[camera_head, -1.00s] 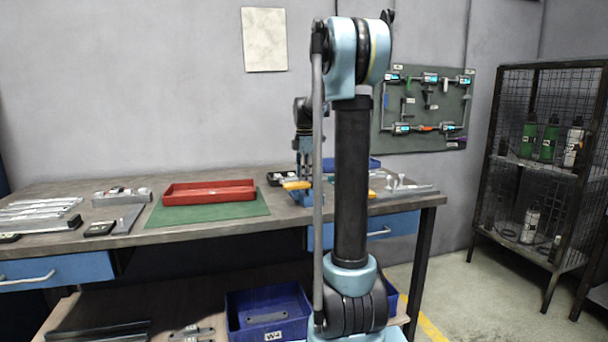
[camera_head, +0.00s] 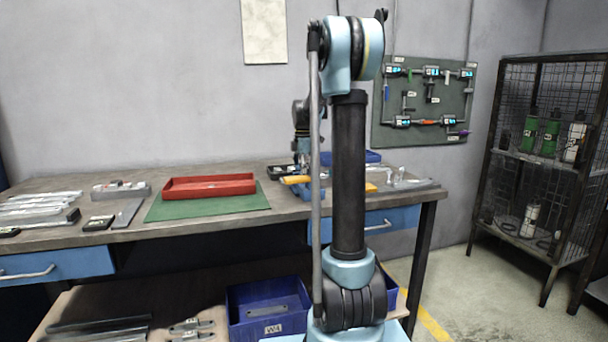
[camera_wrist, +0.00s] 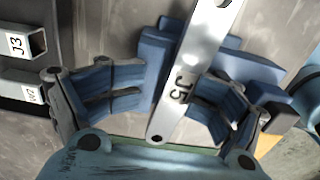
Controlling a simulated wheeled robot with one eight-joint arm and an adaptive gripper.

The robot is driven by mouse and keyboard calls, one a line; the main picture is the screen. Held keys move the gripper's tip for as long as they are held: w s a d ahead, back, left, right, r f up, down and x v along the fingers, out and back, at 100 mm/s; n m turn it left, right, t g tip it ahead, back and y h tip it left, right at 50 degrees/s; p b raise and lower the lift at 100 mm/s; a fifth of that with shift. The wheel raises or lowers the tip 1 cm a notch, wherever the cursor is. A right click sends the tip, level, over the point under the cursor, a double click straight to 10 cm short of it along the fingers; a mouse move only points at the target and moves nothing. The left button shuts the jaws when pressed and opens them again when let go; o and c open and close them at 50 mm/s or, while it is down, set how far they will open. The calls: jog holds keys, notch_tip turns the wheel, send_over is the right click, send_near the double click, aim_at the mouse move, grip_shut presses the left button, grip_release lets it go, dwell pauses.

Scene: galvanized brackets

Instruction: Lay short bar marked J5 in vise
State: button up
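The short metal bar marked J5 (camera_wrist: 178,92) runs diagonally through the middle of the wrist view, with a hole near each visible end. The blue vise (camera_wrist: 255,62) lies behind the bar and fingers in the wrist view. I cannot tell whether the bar touches it. In the head view my arm column hides most of the gripper and vise area at the bench's right end.
A red tray (camera_head: 208,187) sits on a green mat (camera_head: 165,209) on the bench. Pieces marked J3 (camera_wrist: 20,45) and another label lie at left in the wrist view. Metal bars (camera_head: 40,205) lie at the bench's left. A blue bin marked W4 (camera_head: 268,310) stands below.

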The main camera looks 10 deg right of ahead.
jog(key=shift+s+d+r, duration=0.1)
jog(key=shift+s+r, duration=0.6)
jog(key=shift+s, duration=0.2)
notch_tip(320, 180, up, 12)
dwell(0.3)
jog(key=s+f+m, duration=0.1)
jog(key=s, duration=0.2)
jog(key=s+f+m, duration=0.1)
jog(key=s+m, duration=0.1)
jog(key=s, duration=0.2)
jog(key=s+f+m, duration=0.1)
jog(key=s, duration=0.2)
jog(key=shift+s+f+m+t, duration=0.1)
jog(key=shift+s+m+t, duration=0.2)
jog(key=shift+s+t, duration=0.1)
jog(key=s+f+m+t, duration=0.1)
jog(key=s+f+m, duration=1.3)
jog(key=s+f, duration=1)
jog(key=s, duration=0.4)
jog(key=shift+f+m+t, duration=0.3)
jog(key=shift+f, duration=0.05)
